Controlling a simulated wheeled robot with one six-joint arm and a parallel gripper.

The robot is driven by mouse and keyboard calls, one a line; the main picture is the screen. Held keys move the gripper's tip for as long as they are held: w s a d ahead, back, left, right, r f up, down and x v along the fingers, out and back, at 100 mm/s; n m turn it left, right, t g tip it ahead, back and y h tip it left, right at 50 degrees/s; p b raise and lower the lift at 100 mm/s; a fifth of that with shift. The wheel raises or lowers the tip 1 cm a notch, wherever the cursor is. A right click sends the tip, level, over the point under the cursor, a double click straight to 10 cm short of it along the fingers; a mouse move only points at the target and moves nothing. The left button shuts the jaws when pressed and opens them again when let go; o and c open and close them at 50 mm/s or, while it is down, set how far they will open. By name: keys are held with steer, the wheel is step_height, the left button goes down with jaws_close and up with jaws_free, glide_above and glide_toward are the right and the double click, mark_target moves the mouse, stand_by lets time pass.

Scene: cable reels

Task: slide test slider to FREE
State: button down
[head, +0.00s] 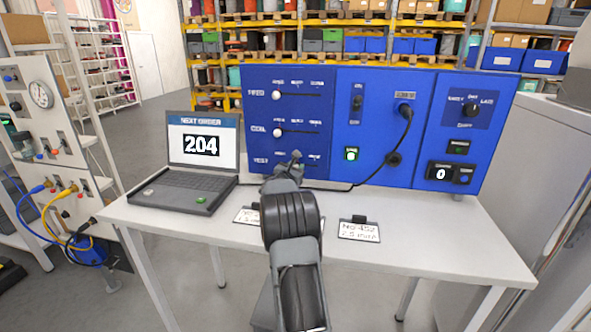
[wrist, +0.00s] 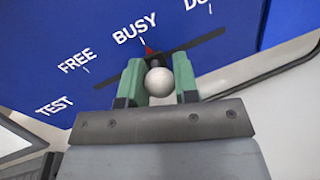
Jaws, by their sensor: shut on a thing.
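The test slider is a white round knob (wrist: 158,80) on a dark slot in the blue panel (head: 400,135). In the wrist view it sits between the two green fingers of my gripper (wrist: 159,92), which is shut on it. A red pointer (wrist: 149,51) above the knob stands just under the BUSY label. The FREE label (wrist: 75,62) is to the left, near the left end of the slot. In the head view my gripper (head: 290,160) is at the TEST row, and my arm hides the knob.
Two similar sliders sit above, the FEED knob (head: 277,96) and the COIL knob (head: 277,132), both at the left of their slots. A laptop (head: 190,165) showing 204 stands left on the table. Label cards (head: 359,230) lie near my arm. A black cable (head: 403,135) hangs right.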

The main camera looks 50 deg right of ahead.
steer(key=shift+w, duration=0.1)
steer(key=w+a, duration=0.1)
steer(key=w, duration=0.1)
steer(key=w+a, duration=0.2)
steer(key=w, duration=0.1)
steer(key=shift+w+a, duration=0.3)
steer(key=shift+w, duration=0.05)
steer(key=c, duration=0.9)
jaws_free()
steer(key=shift+w+a, duration=0.1)
steer(key=shift+o, duration=0.2)
steer(key=b+v, duration=0.4)
steer(key=v, duration=0.9)
steer(key=shift+s+a, duration=0.25)
steer(key=shift+a, duration=0.1)
